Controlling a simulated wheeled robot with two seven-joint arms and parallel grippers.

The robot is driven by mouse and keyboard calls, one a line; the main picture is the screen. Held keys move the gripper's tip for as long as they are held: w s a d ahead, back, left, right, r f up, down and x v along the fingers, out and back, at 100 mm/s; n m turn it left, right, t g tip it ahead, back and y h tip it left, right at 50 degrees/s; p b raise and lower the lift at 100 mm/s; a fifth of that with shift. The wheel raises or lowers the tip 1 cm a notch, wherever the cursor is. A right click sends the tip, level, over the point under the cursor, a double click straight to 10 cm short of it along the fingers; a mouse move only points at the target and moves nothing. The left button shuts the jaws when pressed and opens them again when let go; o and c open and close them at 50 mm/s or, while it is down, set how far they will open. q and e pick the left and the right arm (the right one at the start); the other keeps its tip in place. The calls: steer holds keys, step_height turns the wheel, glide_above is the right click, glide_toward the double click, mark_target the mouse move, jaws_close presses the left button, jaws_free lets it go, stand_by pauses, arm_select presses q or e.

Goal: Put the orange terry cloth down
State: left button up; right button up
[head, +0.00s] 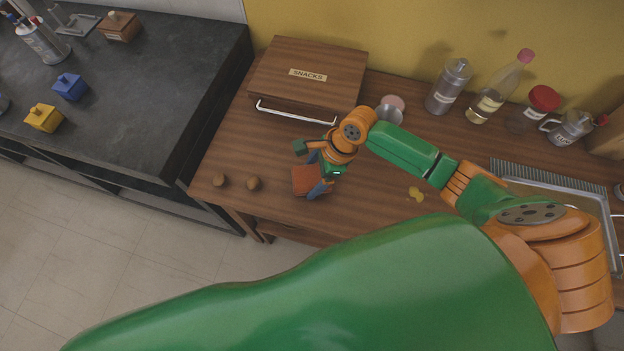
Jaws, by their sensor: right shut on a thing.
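The orange terry cloth (305,180) is a small folded orange-brown square near the front edge of the wooden counter. My right gripper (316,175) reaches down over it from the upper right and is shut on it, with the blue-grey fingers at the cloth's right side. The gripper hides part of the cloth. I cannot tell whether the cloth touches the counter or hangs just above it. My left gripper is not in view.
Canisters and bottles (448,87) line the wall. A dark counter (130,95) adjoins at left.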

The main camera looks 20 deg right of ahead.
steer(key=shift+f, duration=0.65)
steer(key=shift+f, duration=0.1)
steer(key=o, duration=1)
steer(key=p+v, duration=0.2)
steer(key=v, duration=1)
steer(key=shift+p, duration=0.3)
